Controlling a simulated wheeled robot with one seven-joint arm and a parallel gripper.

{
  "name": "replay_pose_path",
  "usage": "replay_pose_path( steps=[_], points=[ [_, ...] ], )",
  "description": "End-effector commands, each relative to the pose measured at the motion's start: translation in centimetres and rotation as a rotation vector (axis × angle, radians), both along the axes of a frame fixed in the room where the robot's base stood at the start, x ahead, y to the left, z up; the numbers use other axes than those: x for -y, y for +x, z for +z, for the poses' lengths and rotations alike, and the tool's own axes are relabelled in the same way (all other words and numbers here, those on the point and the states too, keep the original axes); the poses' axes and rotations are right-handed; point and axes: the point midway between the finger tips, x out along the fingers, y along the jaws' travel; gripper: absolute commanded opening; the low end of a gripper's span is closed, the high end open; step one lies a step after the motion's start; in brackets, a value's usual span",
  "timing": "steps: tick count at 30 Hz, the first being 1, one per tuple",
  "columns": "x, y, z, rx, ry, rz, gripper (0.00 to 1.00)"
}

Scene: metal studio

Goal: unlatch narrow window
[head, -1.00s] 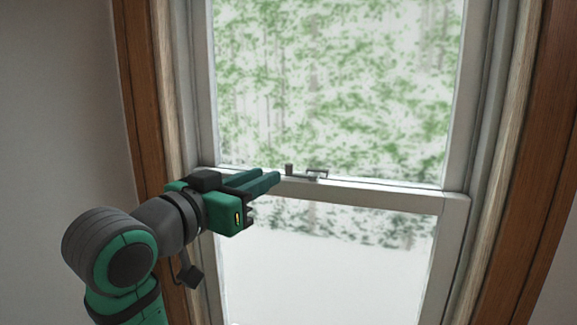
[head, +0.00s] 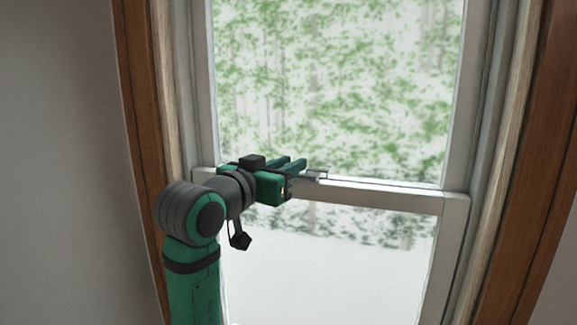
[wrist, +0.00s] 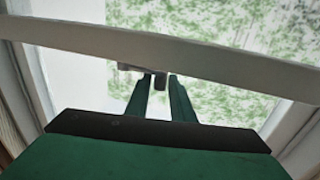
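The narrow window is a sash window with a white meeting rail (head: 385,194) across its middle. A small grey metal latch (head: 318,175) sits on top of the rail; in the head view my gripper hides its left part. My gripper (head: 295,164) is at the latch, coming from the left, with its two green fingers apart. In the wrist view the latch (wrist: 127,67) shows beyond the fingertips, and its grey lever (wrist: 160,82) stands between the two fingers of my gripper (wrist: 160,80). I cannot tell whether a finger touches it.
A brown wooden frame (head: 150,150) borders the window on the left, and another (head: 535,170) on the right. A bare grey wall (head: 60,130) is at the far left. The rail to the right of the latch is clear.

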Motion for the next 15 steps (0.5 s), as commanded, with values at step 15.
replay_pose_path(
  steps=[15],
  points=[
    [-0.06, -0.16, -0.02, 0.0, 0.0, 0.025, 0.0]
  ],
)
